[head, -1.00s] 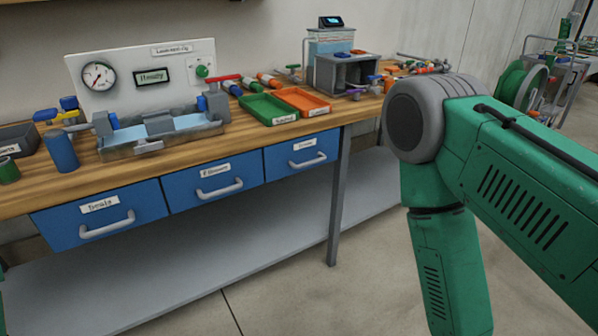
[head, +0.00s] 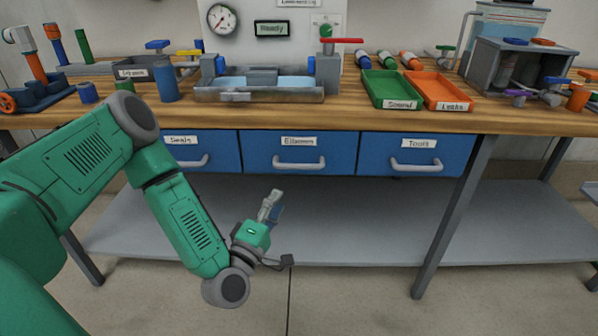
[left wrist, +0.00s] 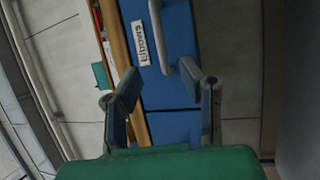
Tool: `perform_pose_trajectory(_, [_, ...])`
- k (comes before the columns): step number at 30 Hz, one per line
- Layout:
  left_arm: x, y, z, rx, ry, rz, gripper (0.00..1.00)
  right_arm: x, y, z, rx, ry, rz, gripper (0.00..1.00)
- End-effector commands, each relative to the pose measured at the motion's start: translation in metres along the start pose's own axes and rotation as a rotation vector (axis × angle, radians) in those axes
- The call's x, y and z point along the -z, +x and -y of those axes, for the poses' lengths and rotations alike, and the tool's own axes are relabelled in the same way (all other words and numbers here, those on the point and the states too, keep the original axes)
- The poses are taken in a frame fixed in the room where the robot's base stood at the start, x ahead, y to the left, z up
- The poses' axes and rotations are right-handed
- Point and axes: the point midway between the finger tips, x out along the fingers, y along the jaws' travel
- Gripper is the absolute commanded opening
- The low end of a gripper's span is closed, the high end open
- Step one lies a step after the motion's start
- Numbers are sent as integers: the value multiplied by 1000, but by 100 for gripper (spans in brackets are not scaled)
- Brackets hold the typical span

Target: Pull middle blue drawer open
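The middle blue drawer (head: 258,150) is shut, flush under the bench top, with a grey bar handle (head: 299,163) and a label above it. In the left wrist view this drawer (left wrist: 181,27) shows sideways with a label that reads like "Elbows", and its handle (left wrist: 163,45) runs down ahead of the fingers. My left gripper (head: 271,203) is below and in front of the drawer in the head view, apart from the handle. In the left wrist view its two fingers (left wrist: 160,88) are spread with nothing between them. My right gripper is not in view.
Blue drawers sit left (head: 215,145) and right (head: 375,150) of the middle one, both shut. A grey lower shelf (head: 345,225) spans beneath, and a bench leg (head: 453,220) stands at right. A green tray (head: 385,88) and an orange tray (head: 435,90) lie on the bench.

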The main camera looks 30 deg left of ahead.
Motion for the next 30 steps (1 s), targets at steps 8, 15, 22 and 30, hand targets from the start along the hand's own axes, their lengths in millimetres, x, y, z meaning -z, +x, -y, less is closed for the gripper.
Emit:
perform_pose_trajectory(8, [2,56,2,-2,1,0,34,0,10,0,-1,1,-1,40])
perform_pose_trajectory(15, [2,102,2,1,2,1,34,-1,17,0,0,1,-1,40])
perform_pose_trajectory(22, [-1,124,1,3,4,3,34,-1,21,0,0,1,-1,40])
perform_pose_trajectory(30, [1,127,2,5,1,3,34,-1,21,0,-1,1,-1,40])
